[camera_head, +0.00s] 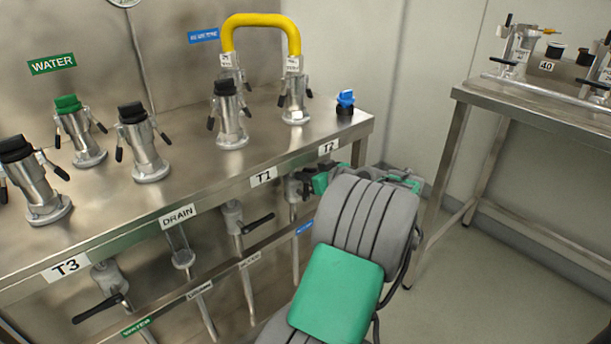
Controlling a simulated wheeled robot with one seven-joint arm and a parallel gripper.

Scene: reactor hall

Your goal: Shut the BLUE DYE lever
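A blue label (304,228), too small to read, sits on the lower rail of the steel bench below the T2 end. Above it, a grey valve (294,188) on a vertical pipe hangs under the bench edge; this may be the BLUE DYE valve. Its dark lever is partly hidden by my gripper, so I cannot tell its angle. My gripper (365,177) shows only as green and grey parts behind my thick grey arm link, close to the right of that valve. Its fingertips are hidden, and I cannot tell whether it touches the lever.
Other under-bench valves have black levers: one near T3 (100,308) and one near T1 (257,224). Several capped couplings, a yellow hose (262,19) and a blue-topped fitting (345,101) stand on the bench. A second steel table (545,112) is at right, with clear floor before it.

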